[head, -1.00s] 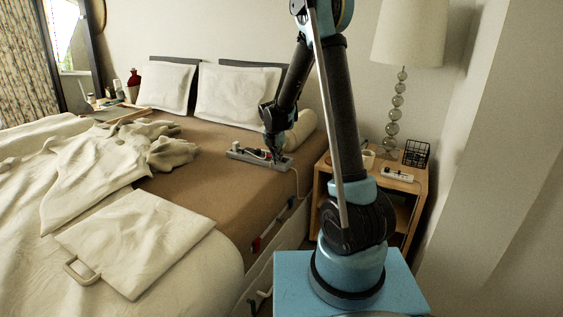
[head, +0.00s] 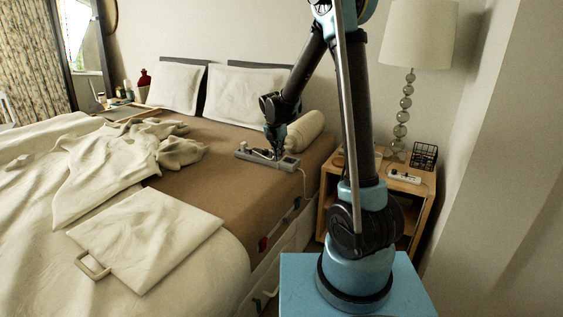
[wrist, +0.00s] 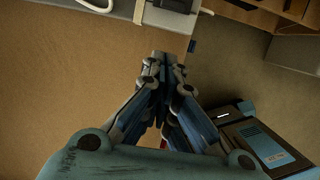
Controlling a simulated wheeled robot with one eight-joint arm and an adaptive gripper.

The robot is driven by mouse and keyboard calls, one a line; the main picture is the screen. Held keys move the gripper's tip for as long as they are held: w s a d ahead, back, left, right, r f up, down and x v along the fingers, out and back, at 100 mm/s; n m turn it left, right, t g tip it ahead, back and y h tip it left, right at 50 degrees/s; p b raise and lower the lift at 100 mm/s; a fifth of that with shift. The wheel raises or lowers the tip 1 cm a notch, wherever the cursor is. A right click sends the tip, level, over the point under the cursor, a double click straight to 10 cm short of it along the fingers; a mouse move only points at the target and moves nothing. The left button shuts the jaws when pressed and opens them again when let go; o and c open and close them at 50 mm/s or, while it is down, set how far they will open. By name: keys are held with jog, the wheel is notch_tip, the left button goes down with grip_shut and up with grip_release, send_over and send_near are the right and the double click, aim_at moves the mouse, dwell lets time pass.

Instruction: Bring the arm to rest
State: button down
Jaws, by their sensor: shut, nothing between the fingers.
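My gripper (head: 277,154) is at the end of my arm, low over the brown part of the bed (head: 205,190). In the head view its tips overlap a grey power strip (head: 289,163) lying near the bed's right edge; I cannot tell there whether they touch it. In the wrist view my gripper (wrist: 166,62) has its fingers together with nothing between them. The power strip (wrist: 180,17) shows at the top of that view, ahead of the fingertips. My arm is raised and bent, reaching over the bed.
A wooden nightstand (head: 329,205) with a lamp (head: 418,35), a wire basket (head: 424,156) and a white power strip (head: 404,177) stands right of the bed. A bolster (head: 305,130) lies behind the grey strip. A flat cream case (head: 150,235) lies at the front left.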

jog(key=s+d+r+m, duration=0.6)
jog(key=s+d+m, duration=0.1)
jog(key=s, duration=0.3)
jog(key=s+d+r+m, duration=0.5)
jog(key=s+d+m, duration=0.3)
jog(key=s, duration=0.1)
jog(key=s+d+f+m, duration=0.2)
jog(key=s+f+m, duration=0.1)
jog(key=s+m, duration=0.4)
jog(key=s+d+f+m+y, duration=0.1)
jog(key=s+d+f+m, duration=0.2)
jog(key=s+m, duration=0.5)
jog(key=shift+s+d+f, duration=0.35)
jog(key=shift+s+f, duration=0.1)
jog(key=shift+s, duration=1.6)
